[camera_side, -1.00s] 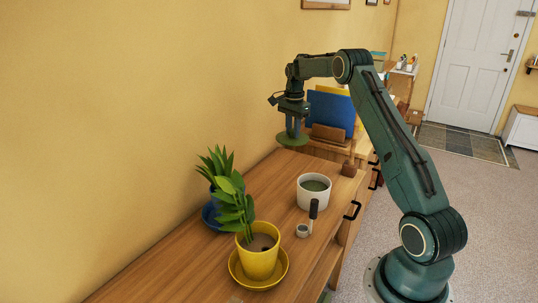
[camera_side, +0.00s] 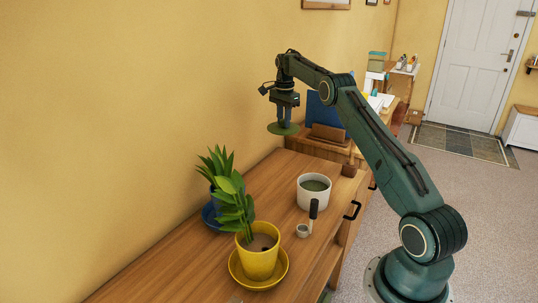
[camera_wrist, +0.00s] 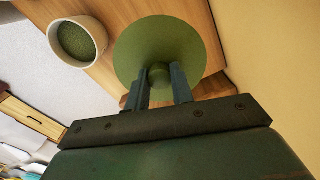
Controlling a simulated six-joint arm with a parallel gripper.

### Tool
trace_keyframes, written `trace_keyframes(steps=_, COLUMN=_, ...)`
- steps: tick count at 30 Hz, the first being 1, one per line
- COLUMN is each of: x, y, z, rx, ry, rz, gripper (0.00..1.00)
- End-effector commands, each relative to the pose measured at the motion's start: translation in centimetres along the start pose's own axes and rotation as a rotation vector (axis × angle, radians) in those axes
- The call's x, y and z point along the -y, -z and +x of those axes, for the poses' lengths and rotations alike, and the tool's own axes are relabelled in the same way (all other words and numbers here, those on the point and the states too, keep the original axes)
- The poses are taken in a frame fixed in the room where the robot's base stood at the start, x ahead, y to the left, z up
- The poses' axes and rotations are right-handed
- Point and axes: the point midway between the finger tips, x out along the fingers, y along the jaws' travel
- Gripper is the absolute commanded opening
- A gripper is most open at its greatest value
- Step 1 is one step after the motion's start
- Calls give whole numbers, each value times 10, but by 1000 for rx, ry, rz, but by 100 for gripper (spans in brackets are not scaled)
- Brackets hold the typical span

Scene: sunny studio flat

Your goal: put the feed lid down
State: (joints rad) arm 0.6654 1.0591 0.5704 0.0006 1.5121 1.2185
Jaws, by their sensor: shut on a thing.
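The feed lid is a flat green disc (camera_side: 283,129) with a round knob, held level above the far left part of the wooden cabinet top. My gripper (camera_side: 285,122) is shut on its knob. In the wrist view the lid (camera_wrist: 160,38) fills the top middle, with my gripper's fingers (camera_wrist: 160,84) on either side of the knob. The white feed pot (camera_side: 313,196) stands uncovered on the cabinet, full of green-grey feed. It also shows in the wrist view (camera_wrist: 98,32), to the left of the lid and apart from it.
A scoop (camera_side: 307,222) lies in front of the pot. A yellow potted plant (camera_side: 258,262) on its saucer and a blue-potted plant (camera_side: 210,213) stand to the left. A wooden rack (camera_side: 326,134) with a blue folder is behind. The cabinet top (camera_side: 268,178) is clear left of the pot.

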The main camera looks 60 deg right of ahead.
Motion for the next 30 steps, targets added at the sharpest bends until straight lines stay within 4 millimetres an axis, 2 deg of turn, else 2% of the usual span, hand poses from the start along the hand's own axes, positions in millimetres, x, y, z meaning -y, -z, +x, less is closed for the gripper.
trace_keyframes(steps=8, x=-1, y=0, z=23, rx=1, ry=-4, rz=0, gripper=0)
trace_keyframes(steps=24, x=-1, y=0, z=124, rx=1, ry=-4, rz=0, gripper=0)
trace_keyframes(steps=30, x=0, y=0, z=150, rx=0, ry=-1, rz=0, gripper=0)
